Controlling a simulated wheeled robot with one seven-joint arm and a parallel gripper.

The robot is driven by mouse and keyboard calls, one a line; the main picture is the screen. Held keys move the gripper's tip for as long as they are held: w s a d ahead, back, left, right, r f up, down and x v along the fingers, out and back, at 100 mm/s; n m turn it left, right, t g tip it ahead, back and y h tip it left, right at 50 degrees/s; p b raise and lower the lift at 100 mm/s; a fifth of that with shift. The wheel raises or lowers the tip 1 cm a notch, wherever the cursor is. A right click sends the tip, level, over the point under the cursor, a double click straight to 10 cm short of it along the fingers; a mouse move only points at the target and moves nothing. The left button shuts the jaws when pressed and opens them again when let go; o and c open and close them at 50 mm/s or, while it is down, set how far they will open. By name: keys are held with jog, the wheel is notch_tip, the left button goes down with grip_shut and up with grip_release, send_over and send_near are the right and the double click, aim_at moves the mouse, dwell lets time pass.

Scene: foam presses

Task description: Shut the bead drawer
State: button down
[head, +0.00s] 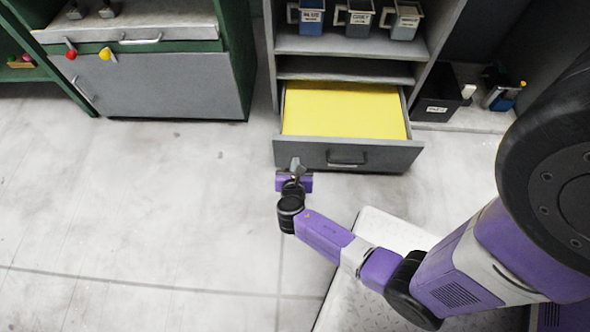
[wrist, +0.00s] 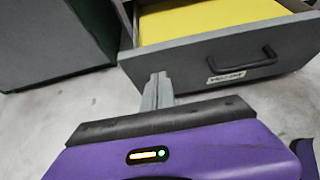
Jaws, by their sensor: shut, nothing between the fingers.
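The bead drawer (head: 377,156) is a grey drawer pulled out from the grey shelf unit, with yellow inside (head: 343,108). Its dark bar handle (head: 347,162) is on the front. In the wrist view the drawer front (wrist: 205,58) shows a handle (wrist: 250,62) above a small label (wrist: 226,76) too blurred to read. My gripper (head: 296,163) is in front of the left part of the drawer front, left of the handle. In the wrist view my gripper's fingers (wrist: 158,82) are together and empty, pointing at the drawer front's lower left. I cannot tell whether they touch it.
A green and grey cabinet (head: 160,88) with red and yellow knobs stands at left. The floor (head: 150,200) between is clear.

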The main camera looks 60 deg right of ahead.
aim_at(297, 142)
jog(key=b+x, duration=0.1)
jog(key=x, duration=0.2)
jog(key=r+b+x, duration=0.1)
jog(key=x, duration=0.3)
jog(key=shift+w+d+b, duration=0.2)
jog(key=shift+d+b, duration=0.1)
jog(key=shift+w+d, duration=0.25)
jog(key=shift+d, duration=0.35)
